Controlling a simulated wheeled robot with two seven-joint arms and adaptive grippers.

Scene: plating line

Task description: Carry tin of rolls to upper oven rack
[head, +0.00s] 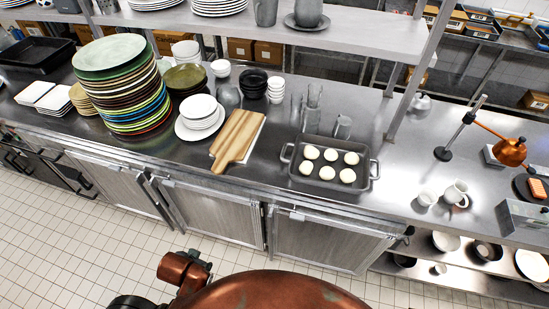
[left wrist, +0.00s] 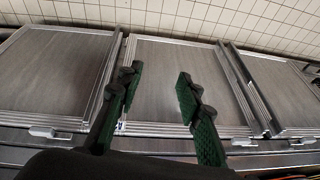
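The tin of rolls (head: 328,188) sits on the steel counter in the head view, right of the middle. It is a dark grey rectangular pan with a handle at each short end, holding several pale round rolls (head: 327,173). My left gripper (left wrist: 155,88) shows in the left wrist view with its two green-padded fingers apart and nothing between them. Steel cabinet doors lie beyond it. Neither gripper shows in the head view, and my right gripper is in no view. I see no oven rack that I can identify.
A wooden board (head: 237,138) lies left of the tin, with stacked white plates (head: 200,114) and a tall plate stack (head: 124,88) further left. Glasses (head: 312,100) stand just behind the tin. Tiled floor is clear in front.

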